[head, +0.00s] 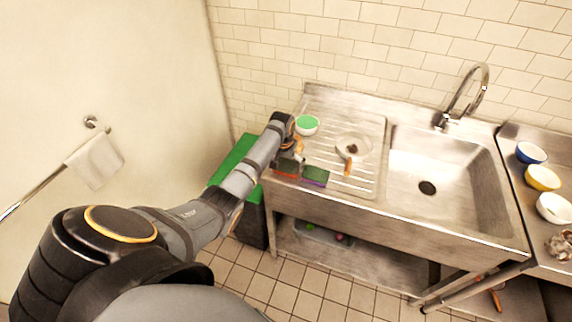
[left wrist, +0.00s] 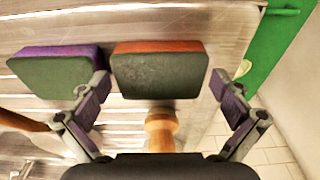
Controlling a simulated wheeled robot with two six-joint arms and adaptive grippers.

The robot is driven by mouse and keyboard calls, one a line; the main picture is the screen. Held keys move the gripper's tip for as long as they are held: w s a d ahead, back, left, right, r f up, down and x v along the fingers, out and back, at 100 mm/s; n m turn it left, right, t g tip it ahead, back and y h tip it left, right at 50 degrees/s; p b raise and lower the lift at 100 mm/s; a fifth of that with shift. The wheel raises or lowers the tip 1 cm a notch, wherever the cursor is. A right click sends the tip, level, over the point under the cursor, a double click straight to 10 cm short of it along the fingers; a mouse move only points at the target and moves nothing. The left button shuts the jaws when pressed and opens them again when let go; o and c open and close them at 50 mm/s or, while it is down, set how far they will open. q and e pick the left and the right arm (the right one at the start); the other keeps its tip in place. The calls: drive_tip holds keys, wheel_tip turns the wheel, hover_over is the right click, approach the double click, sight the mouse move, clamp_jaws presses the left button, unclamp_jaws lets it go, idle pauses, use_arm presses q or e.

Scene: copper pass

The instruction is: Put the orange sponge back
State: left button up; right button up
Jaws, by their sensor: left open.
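The orange sponge (left wrist: 158,72), with an orange edge and a dark green-grey face, lies at the front left of the metal drainboard (head: 372,128). In the head view the sponge (head: 287,174) is partly covered by my left gripper (head: 291,162). In the left wrist view my left gripper (left wrist: 160,95) is open, with one finger on each side of the sponge and gaps visible on both sides. A purple sponge (left wrist: 54,72) with a dark face lies beside it; it also shows in the head view (head: 315,178). My right gripper is not in view.
A wooden handle (left wrist: 160,130) shows near the jaws. A bowl with green inside (head: 307,125) and a wooden-handled brush (head: 348,165) stand on the drainboard. The sink (head: 447,165) is right, a green-lidded bin (head: 238,155) left. Several bowls (head: 542,178) stand far right.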

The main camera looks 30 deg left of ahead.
sight(284, 169)
use_arm(q)
wheel_tip(284, 169, up, 12)
drive_tip(key=s+b, duration=0.1)
drive_tip(key=shift+s+d, duration=0.2)
drive_tip(key=shift+s, duration=0.2)
